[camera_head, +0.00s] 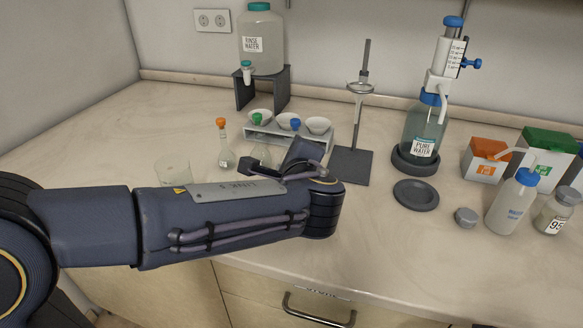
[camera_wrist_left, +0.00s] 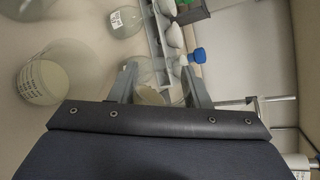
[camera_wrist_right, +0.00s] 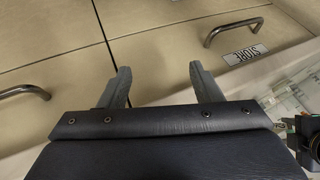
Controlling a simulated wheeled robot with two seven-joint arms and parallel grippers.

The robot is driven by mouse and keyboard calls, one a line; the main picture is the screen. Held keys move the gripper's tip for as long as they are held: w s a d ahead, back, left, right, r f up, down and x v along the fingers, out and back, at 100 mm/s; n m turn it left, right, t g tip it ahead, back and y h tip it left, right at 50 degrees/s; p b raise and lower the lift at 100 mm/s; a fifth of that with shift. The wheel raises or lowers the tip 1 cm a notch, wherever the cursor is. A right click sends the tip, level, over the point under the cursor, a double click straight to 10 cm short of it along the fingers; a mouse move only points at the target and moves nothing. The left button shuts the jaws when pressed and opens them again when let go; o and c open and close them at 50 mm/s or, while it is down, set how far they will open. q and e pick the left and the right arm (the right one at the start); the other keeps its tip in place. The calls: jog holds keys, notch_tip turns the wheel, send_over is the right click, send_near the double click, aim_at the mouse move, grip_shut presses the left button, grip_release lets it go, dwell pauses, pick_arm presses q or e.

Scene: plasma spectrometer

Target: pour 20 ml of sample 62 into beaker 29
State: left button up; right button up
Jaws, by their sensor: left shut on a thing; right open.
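My left gripper (camera_head: 302,156) is shut on a clear flask (camera_wrist_left: 152,94) with a blue stopper (camera_wrist_left: 198,55). In the head view the blue stopper (camera_head: 295,124) shows just above the gripper, and my arm hides the flask's body. Its label is not readable. A clear glass beaker (camera_head: 174,173) stands on the bench left of the gripper; it also shows in the left wrist view (camera_wrist_left: 45,82), with no readable number. An orange-stoppered flask (camera_head: 226,160) and a green-stoppered flask (camera_head: 261,155) stand nearby. My right gripper (camera_wrist_right: 160,82) is open and empty in front of the cabinet.
Behind the flasks is a rack (camera_head: 284,137) with white bowls. A stand with a funnel (camera_head: 359,87), a pure water dispenser (camera_head: 424,138), a dark round plate (camera_head: 416,195), a wash bottle (camera_head: 512,203) and a jar marked 95 (camera_head: 557,214) stand rightward.

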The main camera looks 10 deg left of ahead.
pick_arm(q)
jog(key=shift+s+a+f+n+t+h+b, duration=0.35)
jog(key=shift+n+b, duration=0.35)
jog(key=shift+b, duration=1.6)
jog(key=shift+a+r+b, duration=0.15)
jog(key=shift+a+b, duration=0.05)
jog(key=shift+b, duration=0.25)
jog(key=shift+n+t+b, duration=0.25)
jog(key=shift+n+b, duration=0.15)
jog(key=shift+b, duration=0.5)
jog(key=shift+n+b, duration=0.3)
jog(key=shift+b, duration=0.9)
jog(key=shift+r, duration=0.2)
jog(key=shift+r+n+t+h+b, duration=0.1)
jog(key=shift+n+t+h+b, duration=0.2)
jog(key=shift+b, duration=0.4)
